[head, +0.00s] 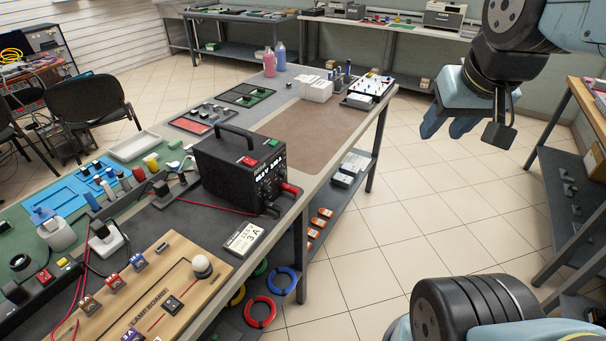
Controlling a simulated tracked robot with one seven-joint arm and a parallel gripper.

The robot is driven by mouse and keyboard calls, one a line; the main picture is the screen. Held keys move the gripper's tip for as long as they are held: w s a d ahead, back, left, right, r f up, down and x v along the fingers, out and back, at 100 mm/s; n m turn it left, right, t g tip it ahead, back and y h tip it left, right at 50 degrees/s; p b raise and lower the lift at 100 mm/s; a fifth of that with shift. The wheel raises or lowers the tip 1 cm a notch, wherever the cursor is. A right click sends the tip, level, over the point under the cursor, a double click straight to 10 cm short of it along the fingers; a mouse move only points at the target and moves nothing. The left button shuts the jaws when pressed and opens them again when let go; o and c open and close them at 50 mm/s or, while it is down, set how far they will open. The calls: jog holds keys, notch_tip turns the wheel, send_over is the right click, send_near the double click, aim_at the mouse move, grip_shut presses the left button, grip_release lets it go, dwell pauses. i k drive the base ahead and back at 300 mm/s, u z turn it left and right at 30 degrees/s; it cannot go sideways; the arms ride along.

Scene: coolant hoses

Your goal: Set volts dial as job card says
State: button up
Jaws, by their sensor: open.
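A black bench power supply (225,175) with a carry handle stands on the near bench. Its front panel (270,187), seen at a steep angle, carries dark knobs and red terminals; I cannot tell which knob is the volts dial or where it points. My gripper (443,124) hangs at upper right over the floor, open and empty, well apart from the power supply.
A wooden lamp board (150,300) with a bulb lies in front of the supply. A red lead (215,207) runs beside the supply. White boxes (316,90) stand farther along the bench. Tiled floor (420,215) right of the bench is clear.

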aim_at(266, 188)
jog(key=z, duration=0.65)
jog(key=k, duration=1.4)
jog(key=u, duration=1.35)
jog(key=i, duration=1)
jog(key=z, duration=0.05)
